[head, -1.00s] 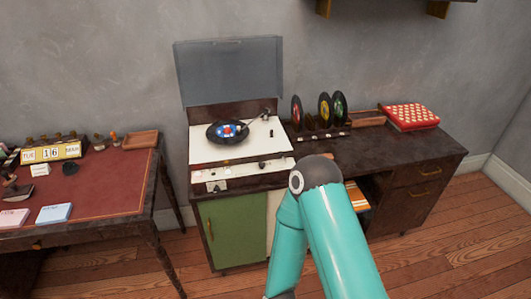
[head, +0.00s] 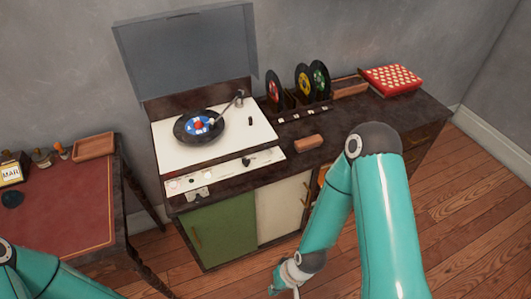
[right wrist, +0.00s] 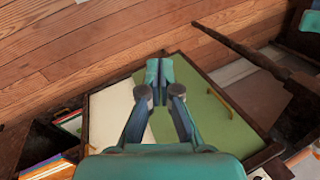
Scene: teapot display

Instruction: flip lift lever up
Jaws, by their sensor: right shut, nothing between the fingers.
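The record player (head: 262,128) has a white top with a black record (head: 199,126) with a blue label on it. The tonearm (head: 228,109) lies at the record's right side. A small dark lever-like piece (head: 250,121) stands right of the tonearm; I cannot tell whether it is the lift lever or how it is set. My right gripper (right wrist: 158,72) is shut and empty, with the cabinet's green door (right wrist: 205,118) behind it in the right wrist view. In the head view it is low, in front of the cabinet and apart from the player. Only my left arm shows, not its gripper.
The clear lid (head: 188,52) stands open behind the player. A front control strip (head: 225,172) has small knobs. Several records stand in a rack (head: 283,118) to the right, near a reddish block (head: 309,142) and a red patterned box (head: 391,79). A red-topped desk (head: 60,215) stands left.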

